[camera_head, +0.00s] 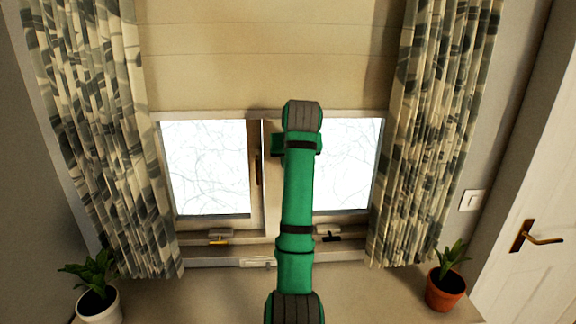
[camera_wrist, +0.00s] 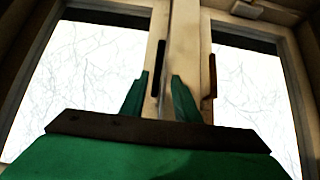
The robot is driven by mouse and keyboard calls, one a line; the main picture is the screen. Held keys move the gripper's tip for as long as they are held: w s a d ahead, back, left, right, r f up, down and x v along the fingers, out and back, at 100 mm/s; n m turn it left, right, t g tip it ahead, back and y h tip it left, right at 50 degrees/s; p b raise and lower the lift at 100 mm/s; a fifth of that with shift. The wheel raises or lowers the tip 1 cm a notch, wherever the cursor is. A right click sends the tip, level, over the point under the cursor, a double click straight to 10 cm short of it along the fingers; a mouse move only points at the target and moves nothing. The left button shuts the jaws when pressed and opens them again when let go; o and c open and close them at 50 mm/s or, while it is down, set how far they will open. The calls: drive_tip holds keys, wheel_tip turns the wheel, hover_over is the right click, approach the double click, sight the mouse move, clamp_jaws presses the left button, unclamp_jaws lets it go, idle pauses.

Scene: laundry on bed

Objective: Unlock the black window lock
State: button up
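The window (camera_head: 264,215) has two bright panes side by side. In the head view, a small black catch (camera_head: 328,236) sits at the bottom of the right pane's frame, partly beside my arm. A gold catch (camera_head: 219,239) sits under the left pane. In the wrist view, a slim black upright handle (camera_wrist: 159,68) is on one side of the centre post, and a brown-gold handle (camera_wrist: 211,75) is on the other. My gripper (camera_wrist: 160,75) is open and empty, its fingertips spread before the centre post, with the black handle showing between them.
Potted plants stand at the lower left (camera_head: 98,300) and lower right (camera_head: 445,288). A white door (camera_head: 530,200) is at the right. The surface below the sill looks mostly clear.

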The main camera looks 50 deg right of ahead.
drive_tip(key=shift+s+d+f, duration=0.1)
drive_tip(key=shift+s+f, duration=0.05)
drive_tip(key=shift+f, duration=0.05)
drive_tip(key=v, duration=1)
drive_tip(key=shift+a+r, duration=0.2)
drive_tip(key=shift+r, duration=0.15)
idle(0.7)
